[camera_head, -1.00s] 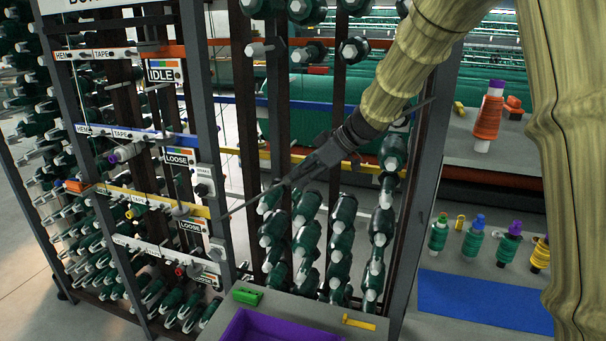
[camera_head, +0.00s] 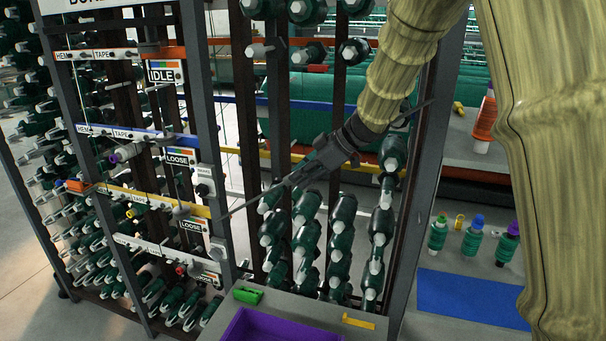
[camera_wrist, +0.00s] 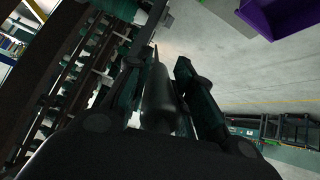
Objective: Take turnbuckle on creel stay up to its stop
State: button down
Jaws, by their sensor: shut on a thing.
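My gripper (camera_head: 303,175) is shut on a thin dark rod (camera_head: 246,206), which points down and left toward the creel's front post. The rod's tip ends near the lower LOOSE sign (camera_head: 192,225); whether it touches anything is unclear. In the wrist view, a dark tapered piece (camera_wrist: 158,95) lies between the two fingers of my gripper (camera_wrist: 168,80). An upper LOOSE sign (camera_head: 179,157) and an IDLE sign (camera_head: 163,72) hang above on the creel. A small grey cylindrical fitting (camera_head: 181,210) near the lower sign may be the turnbuckle; its details are too small to tell.
Creel posts (camera_head: 197,90) and green bobbins (camera_head: 340,225) crowd around the gripper. A purple tray (camera_head: 275,328), a green block (camera_head: 248,295) and a yellow piece (camera_head: 358,321) lie in front. A blue mat (camera_head: 468,299) is at right, with several small bobbins behind it.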

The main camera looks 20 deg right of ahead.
jog(key=shift+r, duration=0.1)
jog(key=c, duration=1.2)
grip_release()
jog(key=v, duration=1.2)
